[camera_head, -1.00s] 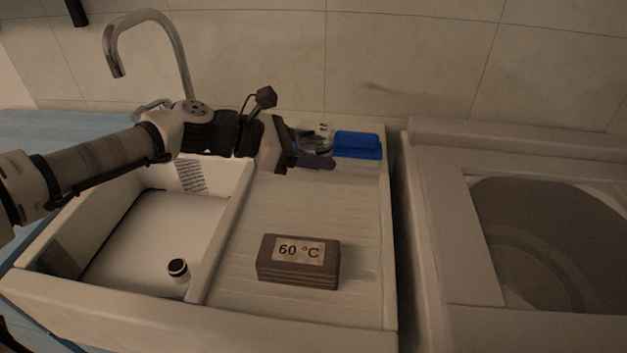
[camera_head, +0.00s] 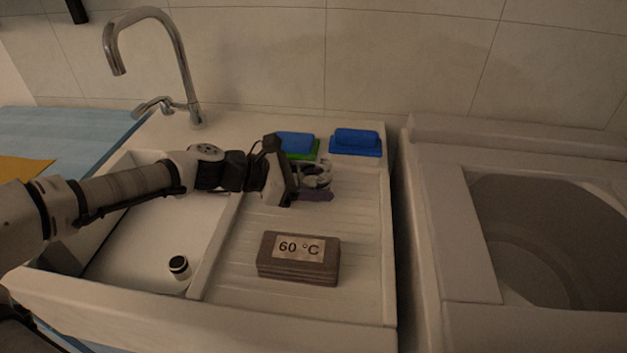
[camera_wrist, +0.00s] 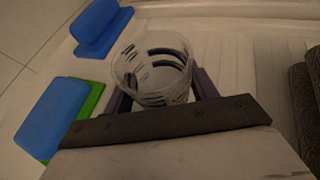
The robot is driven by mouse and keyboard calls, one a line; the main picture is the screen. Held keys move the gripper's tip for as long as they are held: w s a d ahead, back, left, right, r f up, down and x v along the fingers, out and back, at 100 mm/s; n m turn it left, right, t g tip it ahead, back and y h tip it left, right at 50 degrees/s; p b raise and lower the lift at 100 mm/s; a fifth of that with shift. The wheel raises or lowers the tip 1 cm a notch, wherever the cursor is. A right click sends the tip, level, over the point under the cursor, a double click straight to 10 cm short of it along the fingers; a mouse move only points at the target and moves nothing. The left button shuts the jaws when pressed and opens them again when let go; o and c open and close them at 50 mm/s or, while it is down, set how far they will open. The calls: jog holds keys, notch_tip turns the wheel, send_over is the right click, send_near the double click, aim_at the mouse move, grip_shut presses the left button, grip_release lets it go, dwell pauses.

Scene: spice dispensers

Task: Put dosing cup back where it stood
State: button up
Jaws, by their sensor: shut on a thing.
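The dosing cup (camera_wrist: 152,70) is a clear cup with dark markings. In the wrist view it sits between the two purple fingers of my gripper (camera_wrist: 160,92), which is shut on it. In the head view my gripper (camera_head: 318,188) is over the ribbed drainboard (camera_head: 350,225), and the cup (camera_head: 316,172) shows partly at the fingers. I cannot tell whether the cup touches the drainboard.
A blue block on a green base (camera_head: 297,146) and a blue block (camera_head: 355,142) stand at the back of the drainboard. A brown block labelled 60 °C (camera_head: 298,260) lies in front. Drainboard space right of my gripper is clear.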

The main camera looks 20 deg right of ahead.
jog(key=o, duration=1.1)
jog(key=shift+c, duration=0.2)
jog(key=shift+r+p, duration=0.25)
jog(key=shift+p, duration=0.15)
jog(key=b+v, duration=0.1)
jog(key=v, duration=1.1)
jog(key=shift+f+b, duration=0.15)
jog(key=shift+b, duration=0.25)
